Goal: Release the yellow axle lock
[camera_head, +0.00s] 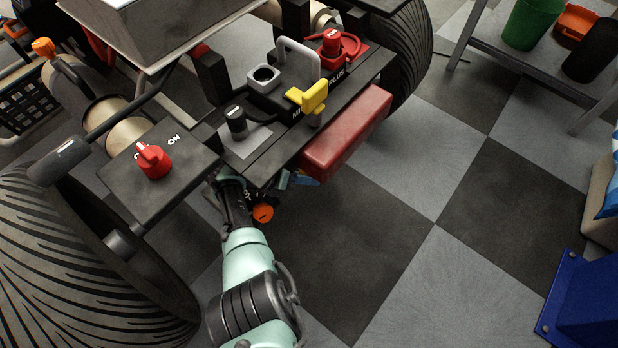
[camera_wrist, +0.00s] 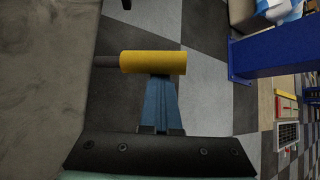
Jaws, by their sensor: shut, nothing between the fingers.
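A yellow cylindrical grip (camera_wrist: 152,63) on a dark rod lies across the wrist view; it looks like the axle lock's handle. I cannot make it out surely in the head view. My gripper (camera_wrist: 158,85) is shut and empty, its blue fingers meeting the grip's lower edge in the wrist view. Whether the tips touch the grip or pass behind it, I cannot tell. In the head view a bit of blue finger (camera_head: 301,179) shows below the red block, the rest mostly hidden. A separate yellow T-shaped handle (camera_head: 312,97) stands on the vehicle's black deck.
The red block (camera_head: 346,134) and the black panel with a red knob (camera_head: 153,160) are close to my arm. A large tyre (camera_head: 80,255) stands at lower left. The checkered floor (camera_head: 390,250) to the right is open, with a blue stand (camera_head: 580,305) at far right.

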